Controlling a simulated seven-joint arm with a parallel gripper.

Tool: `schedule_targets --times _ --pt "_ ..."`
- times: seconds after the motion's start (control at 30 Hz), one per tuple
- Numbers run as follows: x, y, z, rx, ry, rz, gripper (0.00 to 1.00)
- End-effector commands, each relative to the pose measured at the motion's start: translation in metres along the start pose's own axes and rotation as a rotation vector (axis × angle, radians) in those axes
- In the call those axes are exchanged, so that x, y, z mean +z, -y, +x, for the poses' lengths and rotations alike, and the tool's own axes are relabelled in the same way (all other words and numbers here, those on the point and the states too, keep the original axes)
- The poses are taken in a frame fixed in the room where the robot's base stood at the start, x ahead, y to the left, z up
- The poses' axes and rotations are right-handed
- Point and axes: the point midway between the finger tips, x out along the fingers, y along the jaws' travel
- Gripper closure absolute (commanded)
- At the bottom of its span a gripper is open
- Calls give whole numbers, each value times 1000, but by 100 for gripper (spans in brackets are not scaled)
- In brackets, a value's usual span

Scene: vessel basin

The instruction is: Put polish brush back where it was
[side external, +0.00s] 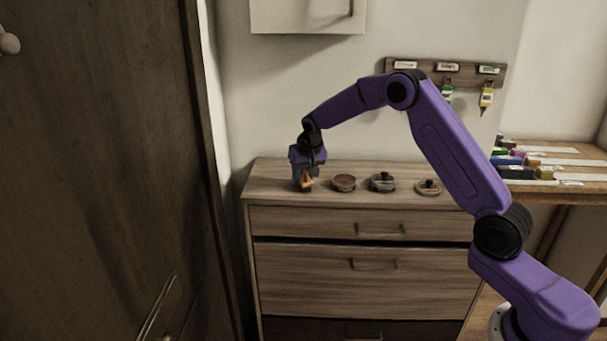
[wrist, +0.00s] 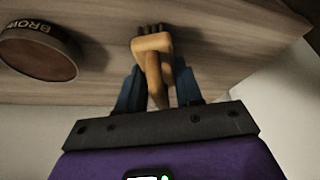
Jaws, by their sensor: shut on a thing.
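The polish brush (side external: 306,184) has a tan wooden handle and is held low over the left end of the dresser top. In the wrist view the brush (wrist: 153,58) sits between the two blue fingers of my gripper (wrist: 160,82), with its dark bristles at the far end. My gripper (side external: 305,174) is shut on the handle. Whether the bristles touch the dresser top is unclear. A round brown tin (side external: 344,183) stands just right of the brush. In the wrist view a tin (wrist: 40,55) marked "BROWN" shows at left.
A key rack (side external: 430,71) hangs on the wall above. A table with coloured items is at right.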

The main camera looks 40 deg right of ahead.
Motion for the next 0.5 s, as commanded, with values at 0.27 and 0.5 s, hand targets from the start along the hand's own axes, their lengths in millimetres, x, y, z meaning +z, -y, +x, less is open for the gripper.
schedule_targets --times 0.27,0.5 --pt "1 0 3 0 1 0 58" --pt "1 0 2 0 1 0 39"
